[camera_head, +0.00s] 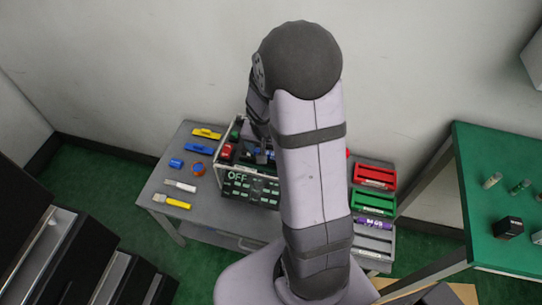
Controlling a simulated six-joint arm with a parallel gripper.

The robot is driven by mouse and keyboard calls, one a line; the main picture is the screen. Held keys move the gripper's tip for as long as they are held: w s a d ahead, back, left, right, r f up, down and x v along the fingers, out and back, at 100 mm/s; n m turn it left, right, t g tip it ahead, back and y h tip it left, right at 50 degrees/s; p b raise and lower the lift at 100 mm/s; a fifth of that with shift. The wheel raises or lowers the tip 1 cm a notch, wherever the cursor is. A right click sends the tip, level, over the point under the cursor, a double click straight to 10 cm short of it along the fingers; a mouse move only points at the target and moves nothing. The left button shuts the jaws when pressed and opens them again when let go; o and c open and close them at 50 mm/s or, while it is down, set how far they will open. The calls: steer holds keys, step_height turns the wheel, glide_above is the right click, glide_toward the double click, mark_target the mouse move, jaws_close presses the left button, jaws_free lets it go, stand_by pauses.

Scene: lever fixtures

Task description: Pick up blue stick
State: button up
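A blue stick-like piece (199,149) lies on the left part of the grey table (150,190), just in front of a similar yellow piece (206,133). My arm rises in the middle of the view and bends down at the back. My gripper end (263,152) is low over the box with the "OFF" panel, to the right of the blue piece and apart from it. The gripper is small and partly hidden by my arm, so its fingers cannot be made out.
The box with a dark green "OFF" panel (245,187) stands mid-table. Left of it lie a blue cylinder (176,163), a red-blue piece (198,169), a white stick (180,186) and a yellow-white one (172,201). Red (373,176) and green (373,202) holders stand right.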

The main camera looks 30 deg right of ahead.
steer(key=c, duration=0.3)
step_height(320, 180, up, 10)
steer(key=d+f+n+y+b, duration=0.1)
steer(key=d+f+n, duration=0.15)
steer(key=d, duration=0.85)
steer(key=d+f+n+b, duration=0.1)
steer(key=d+n, duration=0.2)
steer(key=d, duration=0.7)
steer(key=s+d+f+m+b, duration=0.1)
steer(key=s+d+f, duration=0.4)
steer(key=s+d+f+m+b, duration=0.2)
steer(key=s+d+f, duration=0.2)
steer(key=s+f, duration=0.1)
steer(key=s+d+f+m+h+b, duration=0.1)
steer(key=s+d+f+m+b, duration=0.1)
steer(key=s+d+f, duration=0.3)
steer(key=shift+s+d+f+m, duration=0.15)
steer(key=shift+s+f, duration=0.1)
steer(key=shift+s, duration=0.4)
steer(key=shift+s+d+f+m, duration=0.1)
steer(key=shift+s+d+f, duration=0.1)
steer(key=shift+s, duration=0.4)
steer(key=shift+a+f, duration=0.1)
